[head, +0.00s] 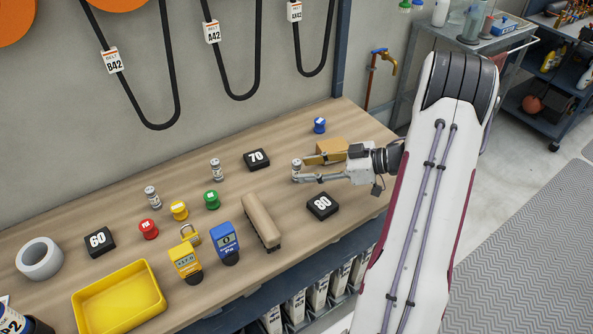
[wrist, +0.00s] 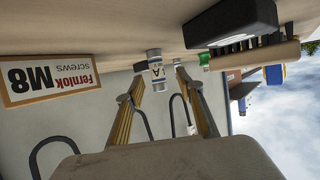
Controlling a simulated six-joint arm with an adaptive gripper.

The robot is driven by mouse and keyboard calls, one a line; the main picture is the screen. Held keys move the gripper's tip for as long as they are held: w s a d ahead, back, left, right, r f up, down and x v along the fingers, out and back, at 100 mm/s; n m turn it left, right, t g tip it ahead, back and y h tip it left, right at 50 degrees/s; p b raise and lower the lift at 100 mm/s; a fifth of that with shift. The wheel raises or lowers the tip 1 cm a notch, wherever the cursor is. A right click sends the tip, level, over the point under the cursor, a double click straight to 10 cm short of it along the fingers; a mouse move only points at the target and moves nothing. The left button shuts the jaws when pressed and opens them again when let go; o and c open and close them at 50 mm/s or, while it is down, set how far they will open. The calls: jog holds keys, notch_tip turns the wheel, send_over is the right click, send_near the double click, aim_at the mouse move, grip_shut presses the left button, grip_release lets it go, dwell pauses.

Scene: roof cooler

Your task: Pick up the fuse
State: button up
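A small silver-and-white fuse (head: 296,166) stands upright on the wooden bench, at the tips of my gripper (head: 301,169). In the wrist view, which looks upside down, the fuse (wrist: 155,64) shows a white label and appears between or just beyond the two fingertips (wrist: 160,80). My gripper is open, with a gap around the fuse; I see no clear contact. Two similar fuses stand farther left on the bench, one near the middle (head: 216,169) and one farther left (head: 152,197).
A screw box (head: 326,150) lies close behind my gripper. Black blocks marked 80 (head: 322,206) and 70 (head: 257,160) and a brush (head: 261,221) are nearby. Coloured caps, meters, a padlock (head: 190,234) and a yellow tray (head: 118,298) are left. Bare wood lies left of the fuse.

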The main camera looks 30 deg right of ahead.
aim_at(296, 169)
jog(key=shift+x, duration=2.3)
jog(key=shift+w+d, duration=0.1)
jog(key=shift+c, duration=0.4)
grip_shut()
